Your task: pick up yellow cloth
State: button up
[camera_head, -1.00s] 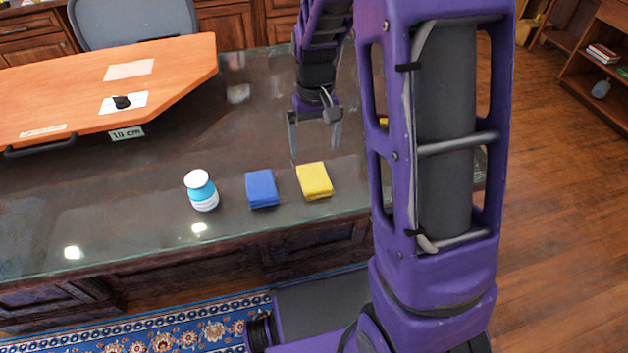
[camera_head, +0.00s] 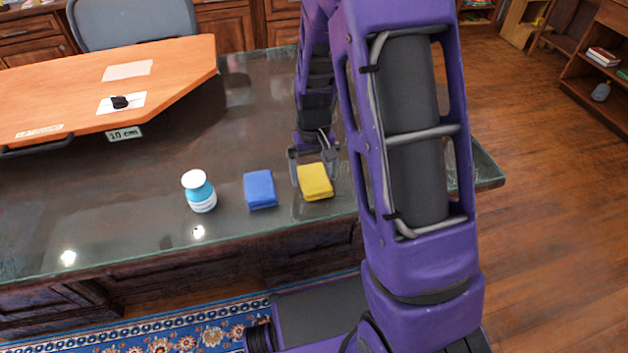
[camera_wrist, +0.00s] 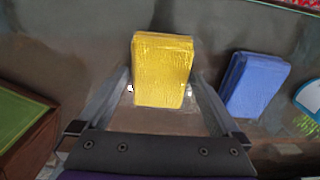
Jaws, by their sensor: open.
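The yellow cloth (camera_head: 315,182) is a folded square on the dark glass tabletop, near its front edge. My gripper (camera_head: 314,172) is open and low at the cloth, with one finger on each side of it. In the wrist view the yellow cloth (camera_wrist: 162,70) lies ahead of the palm, its near part between the fingers of my gripper (camera_wrist: 163,92). Gaps show on both sides, so the fingers do not appear to grip it. I cannot tell whether the fingertips touch the tabletop.
A folded blue cloth (camera_head: 260,189) lies just left of the yellow one; it also shows in the wrist view (camera_wrist: 254,84). A blue-and-white bottle (camera_head: 199,191) stands further left. An orange board (camera_head: 110,85) covers the back left. Bare glass (camera_head: 245,125) lies behind the cloths.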

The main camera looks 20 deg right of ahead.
aim_at(314, 177)
jog(key=c, duration=1.3)
notch_tip(314, 177, up, 10)
jog(key=shift+r+p, duration=0.1)
jog(key=shift+p, duration=0.85)
